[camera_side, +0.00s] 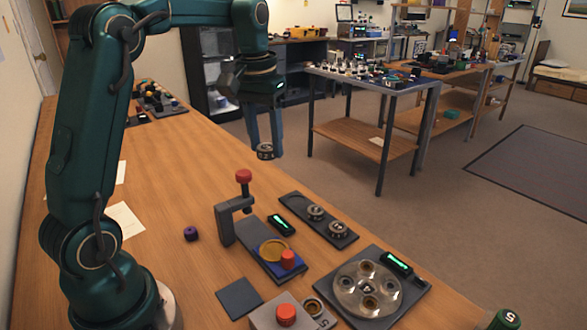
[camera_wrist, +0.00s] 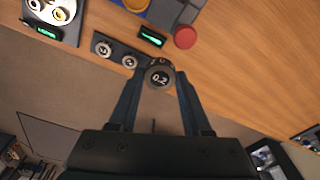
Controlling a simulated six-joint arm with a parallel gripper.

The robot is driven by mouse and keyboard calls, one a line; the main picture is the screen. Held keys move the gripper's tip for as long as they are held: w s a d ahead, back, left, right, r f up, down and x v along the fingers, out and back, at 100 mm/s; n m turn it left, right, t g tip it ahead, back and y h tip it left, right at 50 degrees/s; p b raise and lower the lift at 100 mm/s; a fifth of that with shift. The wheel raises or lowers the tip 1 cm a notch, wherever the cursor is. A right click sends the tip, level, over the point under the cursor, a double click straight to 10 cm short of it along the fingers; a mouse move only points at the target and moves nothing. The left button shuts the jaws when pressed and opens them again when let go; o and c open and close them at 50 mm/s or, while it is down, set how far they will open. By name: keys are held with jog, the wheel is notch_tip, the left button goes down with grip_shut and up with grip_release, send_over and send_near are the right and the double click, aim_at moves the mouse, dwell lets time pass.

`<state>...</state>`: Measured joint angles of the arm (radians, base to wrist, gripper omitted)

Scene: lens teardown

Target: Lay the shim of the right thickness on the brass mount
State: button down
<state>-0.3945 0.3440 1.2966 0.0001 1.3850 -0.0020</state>
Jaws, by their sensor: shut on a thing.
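My gripper (camera_side: 265,136) is shut on a small round dark shim piece (camera_wrist: 159,76). In the wrist view its top reads 0.2, and it sits between the fingertips. In the side view this shim (camera_side: 265,151) hangs in the air, well above the table. The brass mount (camera_side: 273,249) is a gold disc on a blue and grey base in the middle of the table, below and in front of my gripper. Two similar round pieces (camera_side: 315,212) (camera_side: 338,228) lie on a dark tray (camera_side: 291,199); their marks are too small to read.
A clamp with a red knob (camera_side: 243,176) rises beside the mount, and another red knob (camera_side: 288,259) is close to it. A small green display (camera_side: 281,224) stands between mount and tray. A round clear fixture (camera_side: 368,290) is at front right.

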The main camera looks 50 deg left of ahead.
jog(key=s+d+f, duration=0.1)
jog(key=s+d, duration=0.4)
jog(key=d, duration=0.3)
send_over(275, 251)
jog(key=f, duration=0.8)
jog(key=shift+s+f, duration=0.1)
jog(key=shift+s, duration=0.1)
jog(key=shift+f, duration=2.75)
jog(key=shift+f, duration=0.45)
jog(key=shift+c, duration=1.3)
grip_release()
jog(key=shift+c, duration=0.7)
jog(key=shift+o, duration=0.8)
jog(key=shift+r, duration=3.55)
